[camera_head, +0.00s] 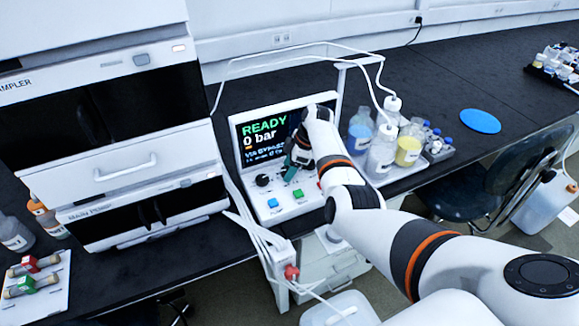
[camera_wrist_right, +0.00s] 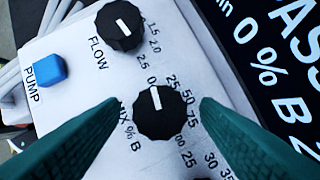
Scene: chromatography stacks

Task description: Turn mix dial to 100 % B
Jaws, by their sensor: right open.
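The mix dial (camera_wrist_right: 160,115), a black ridged knob with a white pointer line, is labelled "MIX % B" in the right wrist view. Its pointer is at about the 0 mark, with 25, 50 and 75 printed further round. My right gripper (camera_wrist_right: 160,103) has its two green fingers apart, one on each side of the dial; I cannot tell whether they touch it. In the head view my right gripper (camera_head: 291,166) is over the panel of the white pump unit and hides the mix dial. My left gripper is not in view.
The black flow dial (camera_wrist_right: 120,26) and blue pump button (camera_wrist_right: 46,70) are close by. A green button (camera_head: 298,193) is on the panel. The screen (camera_head: 264,136) reads READY, 0 bar; the wrist view shows 0 % B. Bottles (camera_head: 382,152) stand right of the unit.

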